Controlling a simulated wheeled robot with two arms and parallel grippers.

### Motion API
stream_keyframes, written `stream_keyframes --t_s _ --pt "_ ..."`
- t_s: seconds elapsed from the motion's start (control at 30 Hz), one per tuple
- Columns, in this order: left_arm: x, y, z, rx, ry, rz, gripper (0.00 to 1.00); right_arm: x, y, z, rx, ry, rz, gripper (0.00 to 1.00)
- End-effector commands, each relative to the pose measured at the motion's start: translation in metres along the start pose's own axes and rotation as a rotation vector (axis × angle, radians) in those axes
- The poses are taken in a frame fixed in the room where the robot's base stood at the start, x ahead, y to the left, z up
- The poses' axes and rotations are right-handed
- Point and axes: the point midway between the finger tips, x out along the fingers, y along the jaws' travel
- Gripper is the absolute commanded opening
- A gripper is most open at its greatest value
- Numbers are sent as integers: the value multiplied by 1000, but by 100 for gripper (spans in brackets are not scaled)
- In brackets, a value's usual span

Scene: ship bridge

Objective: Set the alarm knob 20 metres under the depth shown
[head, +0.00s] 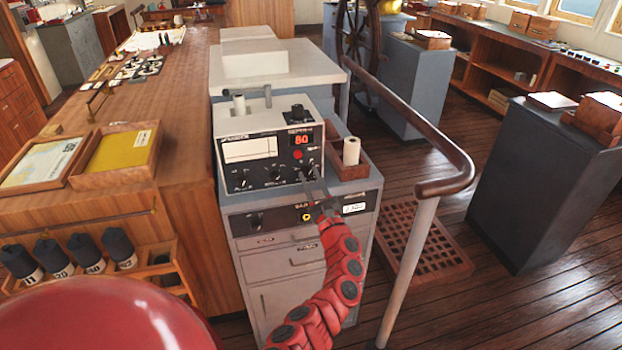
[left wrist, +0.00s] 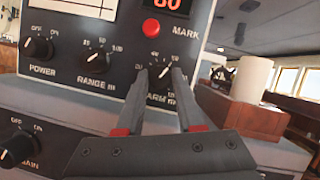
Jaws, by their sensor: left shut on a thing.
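The echo sounder (head: 268,152) stands on a grey cabinet; its orange display (head: 301,140) reads 80. The display also shows, cut off, at the top of the left wrist view (left wrist: 168,4). Below the red MARK button (left wrist: 151,27) is the black alarm knob (left wrist: 160,73), with a scale around it and its label partly hidden by a finger. My left gripper (head: 313,184) is at the front panel, its two fingers on either side of the alarm knob and shut on it. Which mark the knob points to I cannot tell. My right gripper is not in view.
The range knob (left wrist: 95,61) and power knob (left wrist: 38,49) sit left of the alarm knob. A white roll (head: 351,151) stands in a wooden tray at right. A handrail (head: 445,185) rises right of the cabinet.

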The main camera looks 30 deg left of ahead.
Motion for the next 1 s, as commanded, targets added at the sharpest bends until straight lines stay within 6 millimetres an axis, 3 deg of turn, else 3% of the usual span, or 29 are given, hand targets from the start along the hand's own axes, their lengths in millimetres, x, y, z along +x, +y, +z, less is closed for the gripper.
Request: stream_keyframes --t_s 0.13,0.17,0.3,0.73,0.87,1.0 --pt "-1 0 -1 0 3 0 0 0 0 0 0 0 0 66" --pt "-1 0 -1 0 3 0 40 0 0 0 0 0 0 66" --pt "0 0 -1 0 2 0 65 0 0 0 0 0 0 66" --pt "-7 -1 0 1 -1 -5 66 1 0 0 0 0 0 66" --pt "-24 -2 1 -2 -1 -8 66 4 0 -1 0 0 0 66" --pt "-54 -1 -2 -1 3 -8 66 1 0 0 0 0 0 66"
